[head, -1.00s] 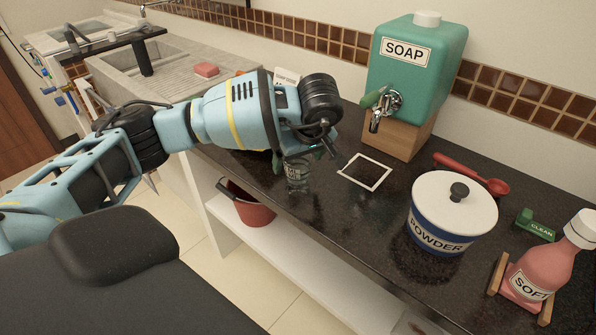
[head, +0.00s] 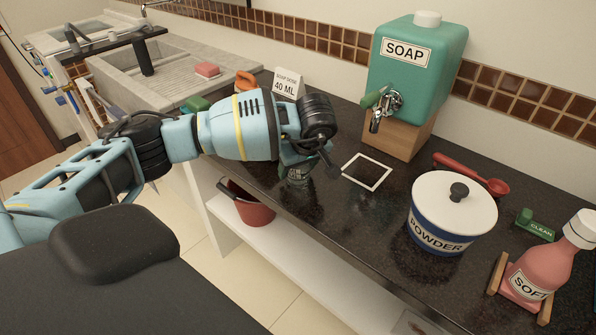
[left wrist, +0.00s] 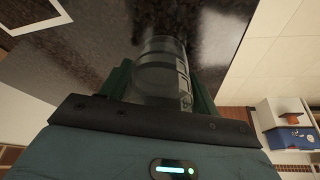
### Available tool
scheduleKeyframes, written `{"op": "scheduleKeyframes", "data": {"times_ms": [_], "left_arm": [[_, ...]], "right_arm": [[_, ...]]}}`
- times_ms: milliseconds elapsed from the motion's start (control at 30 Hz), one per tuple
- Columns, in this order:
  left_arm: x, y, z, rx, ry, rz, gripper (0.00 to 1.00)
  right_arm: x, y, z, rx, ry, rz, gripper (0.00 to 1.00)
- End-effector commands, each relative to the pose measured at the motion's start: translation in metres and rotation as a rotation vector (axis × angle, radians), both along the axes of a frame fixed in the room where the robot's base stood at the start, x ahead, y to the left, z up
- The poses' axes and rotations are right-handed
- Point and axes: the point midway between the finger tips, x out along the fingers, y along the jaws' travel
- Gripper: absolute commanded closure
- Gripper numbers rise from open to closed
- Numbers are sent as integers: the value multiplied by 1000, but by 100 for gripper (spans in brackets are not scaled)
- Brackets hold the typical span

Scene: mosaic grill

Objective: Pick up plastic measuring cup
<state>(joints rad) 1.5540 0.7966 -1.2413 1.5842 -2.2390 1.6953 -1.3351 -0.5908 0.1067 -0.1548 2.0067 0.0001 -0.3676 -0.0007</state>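The clear plastic measuring cup (head: 297,176) with dark markings stands on the dark counter near its front edge, partly hidden behind my left gripper in the head view. My left gripper (head: 312,164) is low over it. In the left wrist view the cup (left wrist: 160,72) lies between the two green fingers of the gripper (left wrist: 162,84). The fingers are spread on either side of it; firm contact is not visible. My right gripper is not in view.
A white square outline (head: 367,172) is marked on the counter beside the cup. Behind it stands the green soap dispenser (head: 418,68). A powder jar (head: 452,212), red spoon (head: 470,172) and pink bottle (head: 545,262) are at right. A dose card (head: 287,83) stands behind the gripper.

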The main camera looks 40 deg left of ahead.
Motion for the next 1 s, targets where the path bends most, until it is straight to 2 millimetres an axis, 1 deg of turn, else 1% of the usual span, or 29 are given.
{"op": "scheduleKeyframes", "data": {"times_ms": [33,167,200,433,567,667,800,967,1000], "left_arm": [[0,0,0,0,0,0,45],[0,0,0,0,0,0,62],[0,0,0,0,0,0,64],[0,0,1,0,-1,0,64],[0,0,7,0,-2,1,64],[1,0,16,-1,-3,0,64],[1,0,37,-1,-4,0,64],[-28,8,38,1,2,-1,64],[-37,11,38,1,2,-1,64]], "right_arm": [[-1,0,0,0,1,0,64],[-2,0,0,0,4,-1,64],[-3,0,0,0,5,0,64],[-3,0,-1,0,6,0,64],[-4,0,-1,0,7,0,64],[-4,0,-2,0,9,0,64],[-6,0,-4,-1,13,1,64],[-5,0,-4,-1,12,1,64],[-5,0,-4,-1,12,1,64]]}}
